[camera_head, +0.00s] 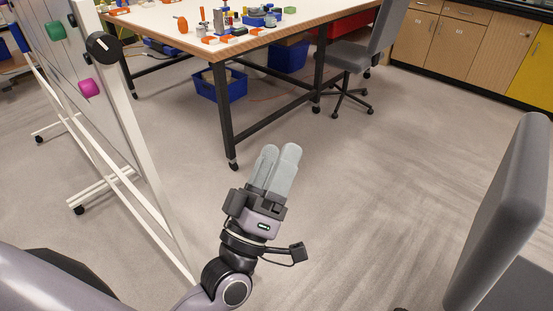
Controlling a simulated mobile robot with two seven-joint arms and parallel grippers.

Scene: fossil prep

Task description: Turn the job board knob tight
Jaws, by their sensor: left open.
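The job board (65,62) is a white wheeled board at the left, seen at a slant. Its round black knob (101,46) sits on the near upright of the frame and carries a pale line mark. My left gripper (279,160) is low in the middle of the view, to the right of and below the knob and well apart from it. Its two grey fingers point up and away, with a narrow gap between them and nothing held. My right gripper is not in view.
A green piece (55,31) and a magenta piece (89,88) are on the board's face. A worktable (160,30) with tools stands behind, with blue bins (218,86) under it. A grey chair (362,60) is beyond, another chair (505,215) at right. The middle floor is clear.

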